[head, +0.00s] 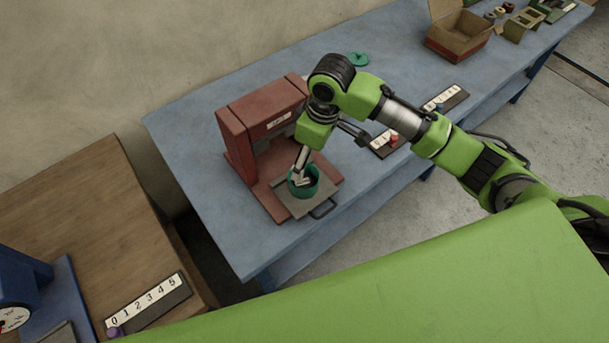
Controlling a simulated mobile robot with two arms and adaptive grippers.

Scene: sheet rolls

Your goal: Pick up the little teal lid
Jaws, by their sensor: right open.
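A small flat teal disc, which looks like the lid (357,59), lies on the blue table behind my right arm. A teal round container (304,190) stands on the grey plate of a dark red machine (262,125). My right gripper (301,181) points down at the container's opening, its fingertips at or just inside the rim. It is open; the gap between the fingers is hard to see. The gripper is well apart from the teal disc. My left gripper is out of view.
The blue table (215,205) carries number strips with pegs (445,99) and a cardboard box (457,35) at the back right. A wooden table (60,220) at left holds a blue dial device (22,285) and another number strip (145,303).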

